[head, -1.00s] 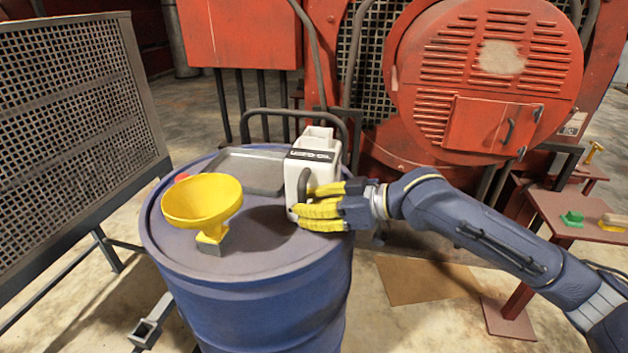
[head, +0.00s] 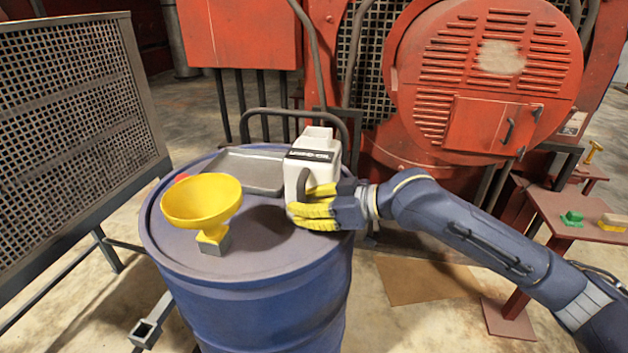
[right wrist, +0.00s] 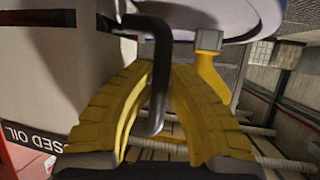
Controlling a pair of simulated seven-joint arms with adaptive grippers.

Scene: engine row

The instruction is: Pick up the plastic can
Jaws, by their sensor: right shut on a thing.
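The plastic can (head: 312,165) is white with a dark label band and a grey handle. It stands at the right side of the blue drum's top (head: 255,245) in the head view, and I cannot tell whether its base touches the drum. My right gripper (head: 312,208), with yellow fingers, is shut on the can's handle. In the right wrist view the two yellow fingers (right wrist: 160,105) close around the grey handle (right wrist: 160,75), and the can's white wall (right wrist: 45,70) with a "USED OIL" label fills the left. My left gripper is not in view.
A yellow funnel (head: 203,200) stands on the drum left of the can. A grey tray (head: 250,170) lies behind it, with a small red thing (head: 182,177) at the drum's left edge. A mesh panel (head: 75,100) is at left, and red machinery (head: 480,80) stands behind.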

